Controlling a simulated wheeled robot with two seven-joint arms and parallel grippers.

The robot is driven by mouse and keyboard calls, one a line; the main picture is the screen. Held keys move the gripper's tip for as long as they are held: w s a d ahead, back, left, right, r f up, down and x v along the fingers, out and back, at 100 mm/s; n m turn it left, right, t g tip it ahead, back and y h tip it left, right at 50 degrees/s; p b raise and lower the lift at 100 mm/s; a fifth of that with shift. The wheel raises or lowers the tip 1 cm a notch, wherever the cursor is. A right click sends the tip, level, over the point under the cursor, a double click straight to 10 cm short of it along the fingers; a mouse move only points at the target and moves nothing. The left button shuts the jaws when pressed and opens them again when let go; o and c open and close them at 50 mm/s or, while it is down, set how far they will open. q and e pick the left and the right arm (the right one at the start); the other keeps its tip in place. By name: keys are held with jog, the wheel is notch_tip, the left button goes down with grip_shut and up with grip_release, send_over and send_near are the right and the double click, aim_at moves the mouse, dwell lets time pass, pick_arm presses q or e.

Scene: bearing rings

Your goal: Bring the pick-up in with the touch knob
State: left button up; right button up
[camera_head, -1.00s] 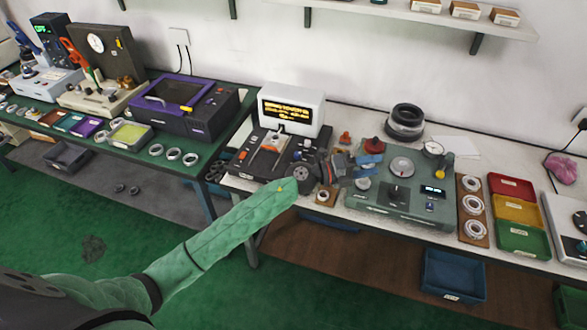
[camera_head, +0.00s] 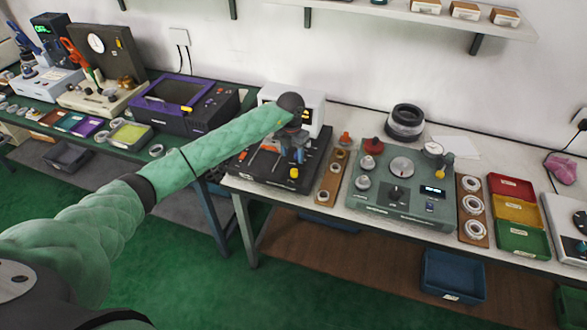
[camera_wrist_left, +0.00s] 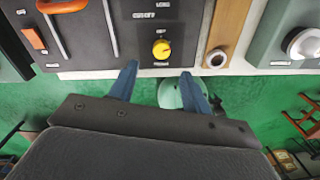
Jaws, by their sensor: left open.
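A yellow knob (camera_wrist_left: 161,48) sits at the front edge of a black panel (camera_wrist_left: 90,30), with small lettering around it that I cannot read surely. In the head view the knob (camera_head: 294,172) shows just below my left gripper (camera_head: 299,160). My left gripper (camera_wrist_left: 158,72) is open and empty, its two blue fingers pointing at the panel's front edge, with the knob ahead of the gap between them. Which part is the pick-up I cannot tell. My right gripper is not in view.
A wooden strip with rings (camera_head: 331,176) lies right of the black unit, then a green-grey device (camera_head: 405,205) with knobs and a small display. The white display box (camera_head: 312,118) behind is partly hidden by my arm. Bare floor lies before the bench.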

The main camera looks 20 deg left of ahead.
aim_at(294, 171)
pick_arm(q)
jog(key=shift+f, duration=0.25)
jog(key=shift+d+f+p, duration=0.1)
jog(key=shift+f+p, duration=0.7)
jog(key=shift+f, duration=0.1)
notch_tip(294, 171, down, 4)
jog(key=shift+d+f+p, duration=0.1)
jog(key=shift+f+p, duration=0.05)
jog(key=shift+p, duration=0.95)
jog(key=shift+f, duration=0.5)
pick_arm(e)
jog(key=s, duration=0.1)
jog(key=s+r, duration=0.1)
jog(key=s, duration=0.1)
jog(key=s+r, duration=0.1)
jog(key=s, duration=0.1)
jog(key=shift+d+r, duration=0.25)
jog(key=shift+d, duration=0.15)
pick_arm(q)
jog(key=c, duration=1)
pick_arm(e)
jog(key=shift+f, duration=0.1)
